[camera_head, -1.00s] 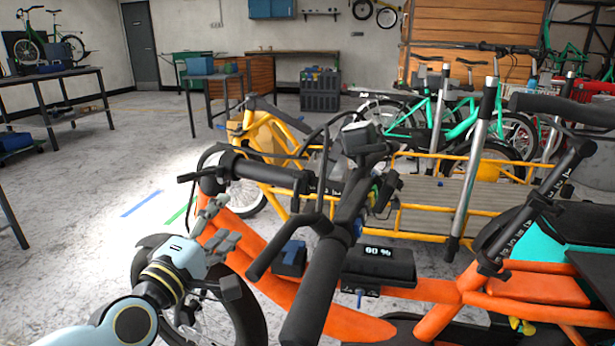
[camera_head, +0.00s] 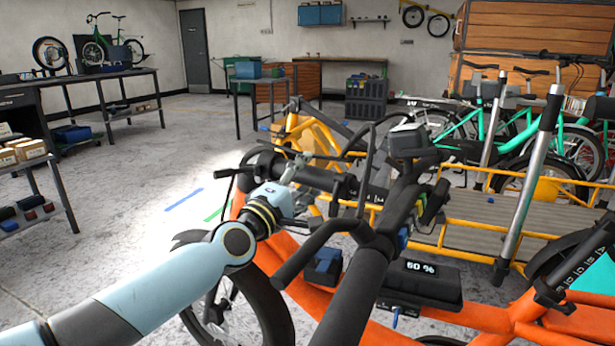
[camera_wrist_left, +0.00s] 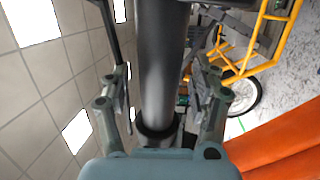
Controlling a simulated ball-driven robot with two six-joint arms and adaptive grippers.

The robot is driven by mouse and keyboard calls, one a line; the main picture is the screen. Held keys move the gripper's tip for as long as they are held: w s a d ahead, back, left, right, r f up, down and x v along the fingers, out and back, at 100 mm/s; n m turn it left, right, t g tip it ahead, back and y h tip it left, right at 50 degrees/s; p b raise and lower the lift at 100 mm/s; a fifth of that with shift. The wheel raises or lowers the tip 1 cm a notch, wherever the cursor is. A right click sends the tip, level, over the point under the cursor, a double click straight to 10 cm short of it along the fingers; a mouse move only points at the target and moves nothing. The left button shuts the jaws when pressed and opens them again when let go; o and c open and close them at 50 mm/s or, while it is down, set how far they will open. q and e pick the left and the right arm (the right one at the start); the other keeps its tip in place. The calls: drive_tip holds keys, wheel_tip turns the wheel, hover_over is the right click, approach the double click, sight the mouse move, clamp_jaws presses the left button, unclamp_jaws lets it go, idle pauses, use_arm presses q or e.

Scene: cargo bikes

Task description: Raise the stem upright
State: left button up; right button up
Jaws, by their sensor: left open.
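The orange cargo bike (camera_head: 300,275) is close in front of me. Its black stem (camera_head: 318,178) leans over and lies nearly flat in the head view, with white scale marks on its right part. Dark handlebars and grips (camera_head: 345,290) cross the foreground. My left gripper (camera_head: 298,172) is at the stem's left part. In the left wrist view, a thick black tube (camera_wrist_left: 160,65), apparently the stem, runs between the two open fingers. Contact with the fingers cannot be told. The fingertips are partly hidden in the head view. My right gripper is not in view.
A black box with a percent display (camera_head: 420,283) and a blue-and-black part (camera_head: 323,268) sit by the orange frame. A yellow cargo bike (camera_head: 480,245) stands close behind. Tables (camera_head: 85,80) stand at the left. The floor (camera_head: 110,210) at left is open.

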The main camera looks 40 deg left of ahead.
use_arm(q)
drive_tip(key=shift+w+r, duration=0.1)
drive_tip(key=shift+w, duration=0.4)
drive_tip(key=shift+c, duration=0.3)
clamp_jaws()
